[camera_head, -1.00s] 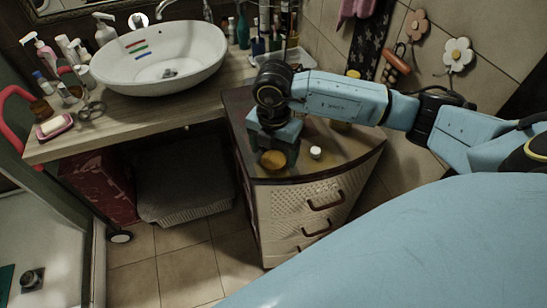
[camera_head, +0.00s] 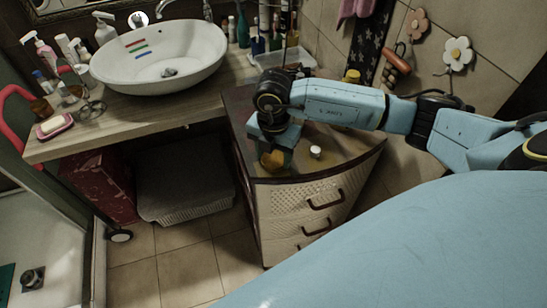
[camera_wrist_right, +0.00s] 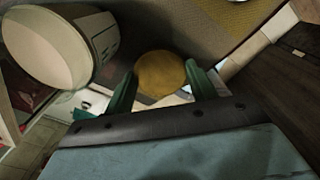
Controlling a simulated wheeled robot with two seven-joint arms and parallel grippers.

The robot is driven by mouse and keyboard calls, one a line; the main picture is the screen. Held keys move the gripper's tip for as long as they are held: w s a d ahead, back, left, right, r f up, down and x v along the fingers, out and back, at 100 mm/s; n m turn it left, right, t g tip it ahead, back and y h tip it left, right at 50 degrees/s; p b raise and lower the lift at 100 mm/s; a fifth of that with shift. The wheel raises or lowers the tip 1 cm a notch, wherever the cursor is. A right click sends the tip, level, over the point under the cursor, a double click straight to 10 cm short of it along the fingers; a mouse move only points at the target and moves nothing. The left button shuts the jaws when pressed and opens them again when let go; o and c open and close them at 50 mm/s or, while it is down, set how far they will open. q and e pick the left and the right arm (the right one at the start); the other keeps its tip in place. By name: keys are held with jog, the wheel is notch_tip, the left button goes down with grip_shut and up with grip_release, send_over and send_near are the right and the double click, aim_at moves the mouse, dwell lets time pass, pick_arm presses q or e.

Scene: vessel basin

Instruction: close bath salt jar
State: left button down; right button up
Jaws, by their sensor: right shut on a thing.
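A round yellow lid (camera_head: 272,160) is at the tip of my right gripper (camera_head: 272,146), over the front left of the corner cabinet top. In the right wrist view the yellow lid (camera_wrist_right: 161,73) sits between the two green fingers of my right gripper (camera_wrist_right: 160,86), which is shut on it. A pale, round container (camera_wrist_right: 47,48) fills the upper left of the wrist view, beside the lid and apart from it. I cannot tell for sure that it is the bath salt jar. My arm hides part of the cabinet top. My left gripper is not in view.
The corner cabinet (camera_head: 300,208) has a curved front with drawers. A small white item (camera_head: 315,152) stands right of my gripper. The wooden counter (camera_head: 150,124) with the white basin (camera_head: 160,68) is at left. A yellow-capped item (camera_head: 351,76) stands behind my arm.

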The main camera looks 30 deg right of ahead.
notch_tip(320, 180, up, 10)
dwell(0.6)
jog(key=m+b, duration=0.6)
jog(key=m, duration=2.4)
send_near(263, 161)
jog(key=a+f, duration=0.1)
jog(key=a, duration=0.1)
jog(key=n, duration=0.5)
jog(key=shift+w+f+n, duration=0.1)
jog(key=shift+w+n, duration=0.15)
jog(key=shift+n, duration=0.15)
